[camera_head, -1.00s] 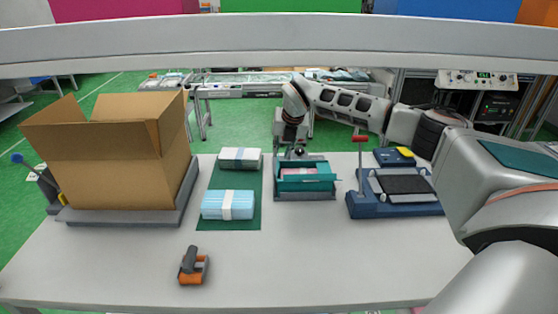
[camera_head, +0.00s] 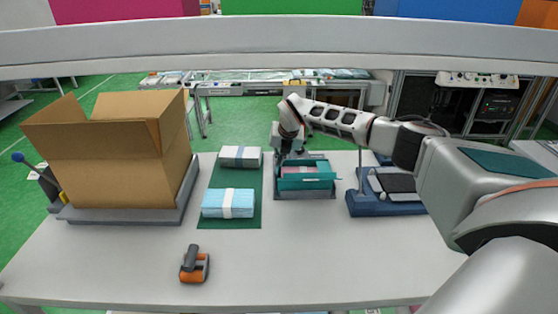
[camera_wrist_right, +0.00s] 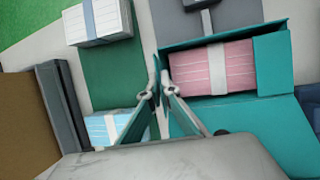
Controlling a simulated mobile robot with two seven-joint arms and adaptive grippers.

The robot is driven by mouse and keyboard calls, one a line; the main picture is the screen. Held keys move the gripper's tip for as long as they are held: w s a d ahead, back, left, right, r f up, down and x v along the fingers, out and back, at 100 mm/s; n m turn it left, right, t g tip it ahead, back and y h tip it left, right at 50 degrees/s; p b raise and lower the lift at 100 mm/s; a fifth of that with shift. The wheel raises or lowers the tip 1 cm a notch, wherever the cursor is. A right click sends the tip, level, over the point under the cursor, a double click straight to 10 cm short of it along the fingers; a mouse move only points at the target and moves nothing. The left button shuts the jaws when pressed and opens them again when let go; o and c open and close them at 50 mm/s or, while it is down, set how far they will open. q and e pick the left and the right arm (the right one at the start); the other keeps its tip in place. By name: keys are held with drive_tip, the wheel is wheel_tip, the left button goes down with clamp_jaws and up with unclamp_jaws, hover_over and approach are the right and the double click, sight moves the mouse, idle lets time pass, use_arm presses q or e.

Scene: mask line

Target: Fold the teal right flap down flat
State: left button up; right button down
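The teal box (camera_head: 306,183) stands open on a grey fixture, with a pink mask pack (camera_wrist_right: 212,68) inside. In the right wrist view, a teal flap (camera_wrist_right: 272,62) lies across the right end of the pack. The wide teal front panel (camera_wrist_right: 255,122) spreads toward my wrist. My left gripper is not in view.
A green mat (camera_head: 240,175) left of the box carries a white pack (camera_head: 240,156) and a blue pack (camera_head: 228,204). A large open carton (camera_head: 115,165) stands further left. An orange-and-grey tool (camera_head: 194,265) lies in front. A blue fixture (camera_head: 385,205) stands right.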

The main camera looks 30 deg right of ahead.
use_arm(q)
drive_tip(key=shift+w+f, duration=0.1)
use_arm(e)
drive_tip(key=shift+s+d+f+y+b, duration=0.1)
drive_tip(key=shift+d+f+y+b, duration=0.1)
drive_tip(key=shift+y+b, duration=0.35)
drive_tip(key=shift+s+d+f+m+t+y+b, duration=0.2)
drive_tip(key=shift+d+m+t+y+b, duration=0.15)
drive_tip(key=shift+t+b, duration=0.4)
drive_tip(key=shift+f+b, duration=0.1)
drive_tip(key=shift+b, duration=0.45)
drive_tip(key=y+b, duration=0.1)
drive_tip(key=t+y+b, duration=0.1)
drive_tip(key=d+y+b, duration=0.1)
drive_tip(key=shift+s+f+m+t, duration=0.25)
drive_tip(key=shift+s+m+t, duration=0.05)
drive_tip(key=shift+m+t, duration=0.05)
drive_tip(key=shift+y+b, duration=0.3)
drive_tip(key=shift+b, duration=0.3)
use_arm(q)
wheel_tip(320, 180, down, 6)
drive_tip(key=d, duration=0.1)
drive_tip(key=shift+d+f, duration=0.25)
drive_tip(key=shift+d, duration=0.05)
use_arm(e)
drive_tip(key=shift+t, duration=0.3)
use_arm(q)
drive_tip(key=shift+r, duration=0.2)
use_arm(e)
drive_tip(key=shift+r, duration=0.15)
